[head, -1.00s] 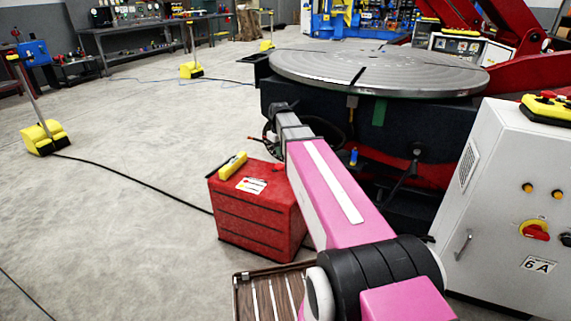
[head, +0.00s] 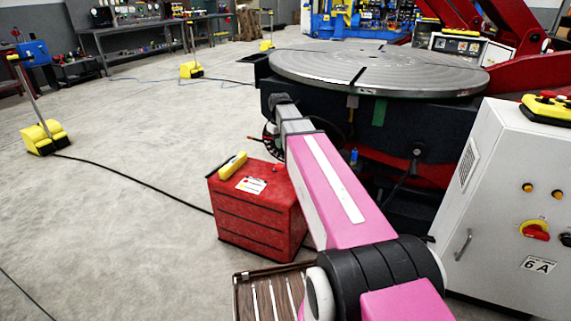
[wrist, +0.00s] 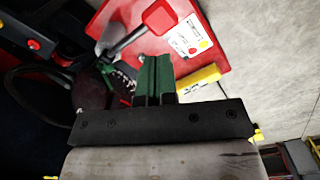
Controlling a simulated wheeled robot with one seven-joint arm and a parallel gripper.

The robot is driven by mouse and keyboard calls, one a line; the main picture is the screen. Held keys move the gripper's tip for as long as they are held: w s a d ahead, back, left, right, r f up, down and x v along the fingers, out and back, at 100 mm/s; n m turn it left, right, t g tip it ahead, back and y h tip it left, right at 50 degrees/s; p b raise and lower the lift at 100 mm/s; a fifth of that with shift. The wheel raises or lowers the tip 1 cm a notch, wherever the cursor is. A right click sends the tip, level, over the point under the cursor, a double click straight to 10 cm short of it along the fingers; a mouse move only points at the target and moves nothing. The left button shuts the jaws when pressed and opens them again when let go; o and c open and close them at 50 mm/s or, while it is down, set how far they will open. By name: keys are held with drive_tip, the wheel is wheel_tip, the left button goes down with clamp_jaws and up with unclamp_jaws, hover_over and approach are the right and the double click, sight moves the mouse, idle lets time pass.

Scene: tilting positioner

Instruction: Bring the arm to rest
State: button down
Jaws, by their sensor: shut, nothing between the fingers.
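My arm reaches forward in the head view, and its far end is beside the round table's dark base. The fingers are hidden there. In the wrist view my gripper (wrist: 153,80) shows as a dark crossbar with green fingers close together, shut and empty. Beyond the fingers is a red box (wrist: 205,20) with a white label and a yellow bar (wrist: 198,80). The same red box (head: 255,215) stands on the floor left of my arm in the head view.
The tilting positioner's round table (head: 420,70) lies ahead, with a handwheel (head: 268,142) partly behind my arm. A grey control cabinet (head: 490,200) stands close on the right. A slatted brown crate (head: 243,290) is at the front. Black cables cross the open floor (head: 120,140) on the left.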

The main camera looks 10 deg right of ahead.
drive_tip(key=s+f+m, duration=0.4)
drive_tip(key=s+f, duration=1.4)
drive_tip(key=s, duration=0.3)
drive_tip(key=shift+s+m, duration=0.15)
drive_tip(key=shift+m, duration=0.25)
